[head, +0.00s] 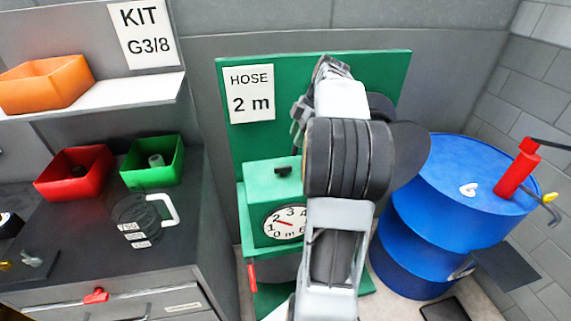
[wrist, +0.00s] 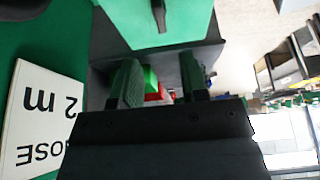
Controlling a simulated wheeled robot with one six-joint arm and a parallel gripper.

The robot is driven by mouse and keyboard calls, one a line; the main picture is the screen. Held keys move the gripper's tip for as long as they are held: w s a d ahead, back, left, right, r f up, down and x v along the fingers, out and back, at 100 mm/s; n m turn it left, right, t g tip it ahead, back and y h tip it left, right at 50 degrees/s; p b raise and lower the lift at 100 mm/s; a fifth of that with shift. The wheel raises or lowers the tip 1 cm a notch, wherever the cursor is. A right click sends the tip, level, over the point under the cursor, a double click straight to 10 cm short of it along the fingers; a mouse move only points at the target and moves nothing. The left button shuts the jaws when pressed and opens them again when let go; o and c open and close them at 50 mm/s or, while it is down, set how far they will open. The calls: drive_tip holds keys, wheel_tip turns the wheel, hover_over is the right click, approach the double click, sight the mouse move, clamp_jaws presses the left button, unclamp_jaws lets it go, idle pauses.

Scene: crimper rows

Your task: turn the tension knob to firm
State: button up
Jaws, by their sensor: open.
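A green machine box (head: 262,218) stands on a green panel in the head view. On its top is a small black knob (head: 283,171), perhaps the tension knob; no setting marks are readable on it. A white dial (head: 286,223) with a red pointer is on the box front, its right part covered by my arm. In the wrist view the green box (wrist: 185,28) is at the top, with a dark knob-like part (wrist: 158,14). My gripper (wrist: 160,84) is open, with nothing between its fingers, apart from the box. In the head view my arm mostly hides the gripper.
A "HOSE 2 m" sign (head: 250,93) is on the panel. A blue drum (head: 435,205) with a red pump (head: 517,168) stands at right. At left are a dark cabinet (head: 95,262), a red bin (head: 72,188), a green bin (head: 170,176) and an orange bin (head: 48,88).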

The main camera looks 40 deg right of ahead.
sight(285, 166)
drive_tip(key=x, duration=1)
drive_tip(key=shift+a+f+p, duration=0.1)
drive_tip(key=shift+f+p, duration=0.3)
clamp_jaws()
